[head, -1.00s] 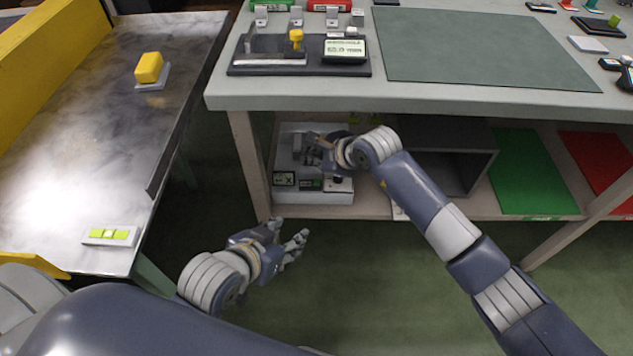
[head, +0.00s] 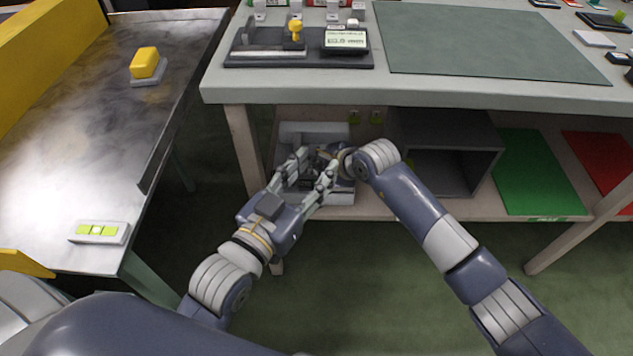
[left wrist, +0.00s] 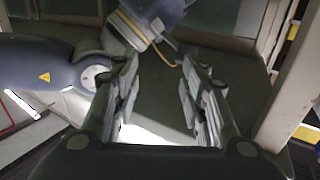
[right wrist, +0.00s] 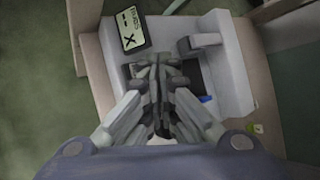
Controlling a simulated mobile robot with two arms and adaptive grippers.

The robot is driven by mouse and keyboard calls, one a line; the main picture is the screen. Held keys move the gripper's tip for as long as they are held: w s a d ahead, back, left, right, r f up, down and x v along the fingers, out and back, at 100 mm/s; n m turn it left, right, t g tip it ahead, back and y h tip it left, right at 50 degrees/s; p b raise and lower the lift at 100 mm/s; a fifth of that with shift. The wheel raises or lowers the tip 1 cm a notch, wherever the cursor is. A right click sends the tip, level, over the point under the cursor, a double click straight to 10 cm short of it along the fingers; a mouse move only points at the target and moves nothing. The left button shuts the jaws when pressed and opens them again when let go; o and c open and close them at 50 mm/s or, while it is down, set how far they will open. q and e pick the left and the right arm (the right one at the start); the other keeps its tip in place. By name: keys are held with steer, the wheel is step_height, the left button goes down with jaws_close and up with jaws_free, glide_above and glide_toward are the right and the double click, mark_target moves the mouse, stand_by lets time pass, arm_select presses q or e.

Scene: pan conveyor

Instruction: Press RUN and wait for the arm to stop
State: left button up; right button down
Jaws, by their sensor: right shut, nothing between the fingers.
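A white-grey machine (head: 313,130) stands on the low shelf under the workbench. My right gripper (right wrist: 157,75) is shut and empty over the machine's dark recess. A small blue part (right wrist: 207,98) shows beside its fingers. My left gripper (head: 313,166) is open in front of the machine, fingers pointing at it. It also shows open and empty in the left wrist view (left wrist: 160,80), close to my right wrist. I cannot make out a RUN label; the machine's front is largely hidden.
The workbench top (head: 300,88) overhangs the machine. A dark open box (head: 445,165) and a green mat (head: 540,175) lie to its right on the shelf. A metal table (head: 90,150) with a yellow block (head: 145,62) stands at left. A shelf post (head: 243,145) is close by.

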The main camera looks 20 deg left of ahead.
steer(key=shift+f+b, duration=0.3)
steer(key=shift+f, duration=0.2)
arm_select(q)
steer(key=r, duration=0.1)
steer(key=r+t, duration=0.2)
steer(key=r, duration=0.1)
steer(key=shift+s+d+r+h, duration=0.1)
steer(key=shift+d+h, duration=0.15)
steer(key=shift+h, duration=0.15)
steer(key=shift+r, duration=0.1)
arm_select(e)
steer(key=shift+f, duration=0.15)
stand_by(0.5)
steer(key=shift+f+b, duration=0.3)
steer(key=shift+b, duration=0.05)
arm_select(q)
steer(key=r, duration=0.1)
steer(key=r+t, duration=0.1)
steer(key=r+t+h, duration=0.1)
steer(key=shift+s+d+r, duration=0.15)
steer(key=shift+s+d, duration=0.05)
steer(key=shift+s, duration=0.15)
steer(key=shift+s+a, duration=0.1)
steer(key=shift+s, duration=0.05)
steer(key=shift+s+r+t, duration=0.1)
steer(key=shift+r+t, duration=0.1)
steer(key=shift+t, duration=0.1)
arm_select(e)
steer(key=shift+f, duration=0.15)
